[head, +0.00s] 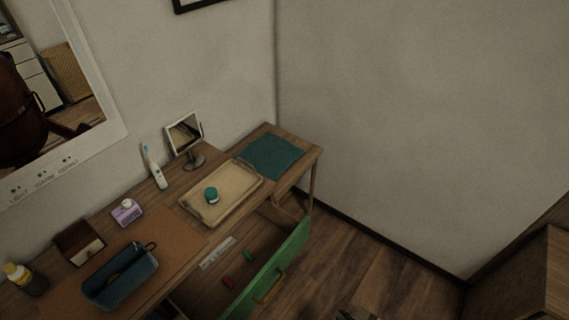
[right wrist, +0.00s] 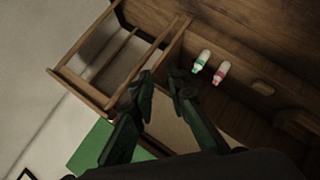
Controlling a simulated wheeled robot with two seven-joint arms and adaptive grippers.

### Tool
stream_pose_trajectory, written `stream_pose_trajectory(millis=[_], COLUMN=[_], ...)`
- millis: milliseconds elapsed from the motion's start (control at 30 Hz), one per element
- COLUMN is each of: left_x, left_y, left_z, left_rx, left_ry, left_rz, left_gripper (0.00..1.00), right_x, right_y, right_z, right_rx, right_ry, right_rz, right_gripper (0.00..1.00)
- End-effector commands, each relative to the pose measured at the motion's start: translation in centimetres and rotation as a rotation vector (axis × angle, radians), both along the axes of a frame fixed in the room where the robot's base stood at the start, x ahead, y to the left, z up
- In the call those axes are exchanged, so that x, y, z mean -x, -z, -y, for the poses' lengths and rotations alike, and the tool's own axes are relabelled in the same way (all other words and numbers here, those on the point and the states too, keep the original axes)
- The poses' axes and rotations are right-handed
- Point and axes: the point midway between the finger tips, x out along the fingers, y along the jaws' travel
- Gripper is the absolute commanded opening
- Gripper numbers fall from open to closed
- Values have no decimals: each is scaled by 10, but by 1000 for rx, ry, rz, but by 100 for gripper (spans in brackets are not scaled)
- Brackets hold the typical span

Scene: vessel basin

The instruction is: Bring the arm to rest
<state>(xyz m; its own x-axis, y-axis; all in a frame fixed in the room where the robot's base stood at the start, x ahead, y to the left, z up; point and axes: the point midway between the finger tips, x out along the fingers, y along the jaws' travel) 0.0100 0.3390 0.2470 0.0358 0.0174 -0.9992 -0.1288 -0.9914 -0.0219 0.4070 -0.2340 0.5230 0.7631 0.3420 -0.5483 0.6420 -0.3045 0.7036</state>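My right gripper (right wrist: 163,82) has its two dark fingers apart, with nothing held between them in the right wrist view. In the head view only a small dark bit of it (head: 354,315) shows at the bottom edge, to the right of the open drawer and over the floor. My left gripper is in neither view. The drawer has a green front (head: 275,268) with a brass-coloured handle and stands pulled out below the desk. A red item (head: 228,282) and a green item (head: 248,255) lie inside it.
The wooden desk (head: 176,196) holds a tray (head: 240,180) with a teal-lidded jar (head: 212,195), a teal cloth (head: 272,156), a mirror (head: 184,134), a toothbrush (head: 155,168) and a blue caddy (head: 120,280). A wooden cabinet (head: 520,280) stands at right. Floor between is clear.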

Motion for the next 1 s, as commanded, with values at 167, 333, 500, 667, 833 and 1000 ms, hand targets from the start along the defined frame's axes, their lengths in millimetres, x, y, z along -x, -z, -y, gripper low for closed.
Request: stream_pose_trajectory(millis=[167,333,500,667,833,1000], left_x=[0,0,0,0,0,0], left_y=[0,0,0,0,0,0], left_z=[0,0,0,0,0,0], left_rx=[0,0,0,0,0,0], left_ry=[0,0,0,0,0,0], left_rz=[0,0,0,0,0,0], left_gripper=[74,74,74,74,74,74], right_x=[59,146,253,340,389,399], right_y=[100,179,236,265,274,276], right_z=[64,105,120,115,107,106], right_rx=[-72,-136,-190,-224,-240,-243], right_ry=[304,587,858,1054,1162,1184], right_rz=[-258,-493,-718,-884,-974,-992], right_gripper=[15,15,15,15,15,15])
